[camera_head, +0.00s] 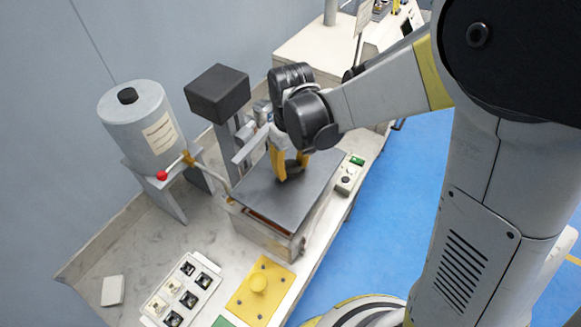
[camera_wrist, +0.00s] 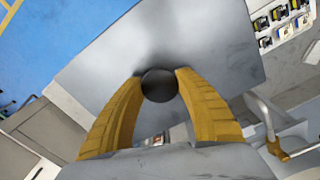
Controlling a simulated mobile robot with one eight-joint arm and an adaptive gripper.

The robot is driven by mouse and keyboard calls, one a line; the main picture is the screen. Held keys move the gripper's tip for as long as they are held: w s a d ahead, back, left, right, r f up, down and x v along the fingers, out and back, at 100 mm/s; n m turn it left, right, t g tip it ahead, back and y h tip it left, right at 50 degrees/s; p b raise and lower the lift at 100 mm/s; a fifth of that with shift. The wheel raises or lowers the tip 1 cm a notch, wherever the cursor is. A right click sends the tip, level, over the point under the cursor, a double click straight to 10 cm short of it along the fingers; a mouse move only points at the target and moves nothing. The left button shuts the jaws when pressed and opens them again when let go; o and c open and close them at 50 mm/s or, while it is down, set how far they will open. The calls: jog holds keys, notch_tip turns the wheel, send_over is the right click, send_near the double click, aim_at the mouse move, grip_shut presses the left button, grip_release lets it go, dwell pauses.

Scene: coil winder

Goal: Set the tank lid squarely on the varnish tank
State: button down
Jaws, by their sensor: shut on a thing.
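The tank lid (camera_head: 252,190) is a flat dark grey plate with a round black knob (camera_wrist: 159,86) in its middle. My gripper (camera_head: 291,172) has its yellow fingers shut on that knob; the wrist view shows the fingertips on both sides of it. The varnish tank (camera_head: 262,236) is a grey box on the bench, directly under the lid in the head view. A brownish strip of the tank's opening shows below the lid's near edge, so the lid does not look flush there. Whether the lid touches the rim elsewhere is hidden.
A grey drum (camera_head: 143,128) on a stand, with a red-knobbed valve (camera_head: 162,176), is left of the tank. A dark block on a post (camera_head: 217,92) rises behind. A white component tray (camera_head: 182,290) and yellow fixture (camera_head: 260,290) are in front. A small button box (camera_head: 348,178) is right.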

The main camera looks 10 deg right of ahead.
jog(key=shift+w+f, duration=0.1)
jog(key=shift+f, duration=0.05)
jog(key=shift+f+b, duration=0.55)
jog(key=shift+b, duration=0.05)
jog(key=shift+f+b, duration=2.15)
jog(key=shift+f, duration=0.7)
jog(key=shift+f+b, duration=0.85)
jog(key=shift+b, duration=0.15)
jog(key=c, duration=0.8)
grip_release()
notch_tip(320, 180, up, 12)
jog(key=shift+r, duration=0.1)
jog(key=shift+d, duration=0.1)
